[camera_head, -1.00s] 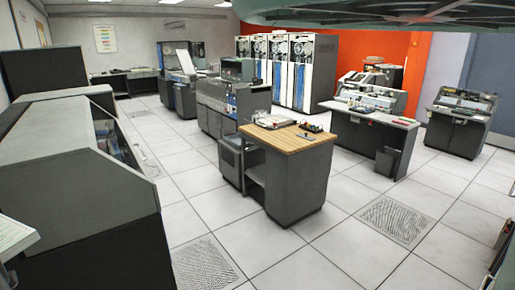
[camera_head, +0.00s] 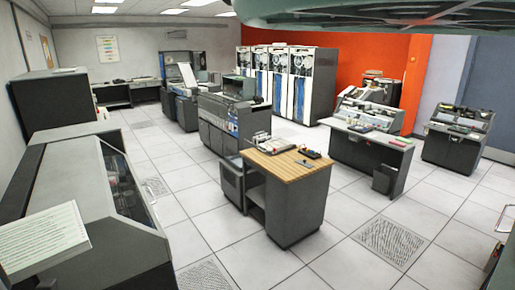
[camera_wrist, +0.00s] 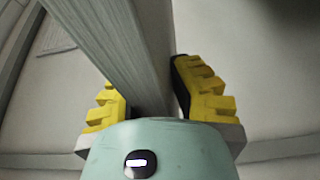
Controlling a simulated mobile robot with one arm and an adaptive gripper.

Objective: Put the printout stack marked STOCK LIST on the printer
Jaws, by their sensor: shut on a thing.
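In the wrist view my gripper (camera_wrist: 150,100) has its yellow fingers shut on the edge of a thick grey stack (camera_wrist: 118,40) with fine layered lines. The stack runs from between the fingers up past the top of the view. No STOCK LIST marking is readable. In the head view a printout with lines of print (camera_head: 45,238) shows at the lower left; I cannot tell whether it is the held stack. My gripper does not show clearly there. A large grey machine with a clear front window (camera_head: 85,185) stands at the left and may be the printer.
A wood-topped counter (camera_head: 285,168) with small items stands in the middle. Grey consoles (camera_head: 372,140) stand to the right, tape cabinets (camera_head: 300,80) at the back. Tiled floor is open between the counter and the left machine. My arm crosses the top right.

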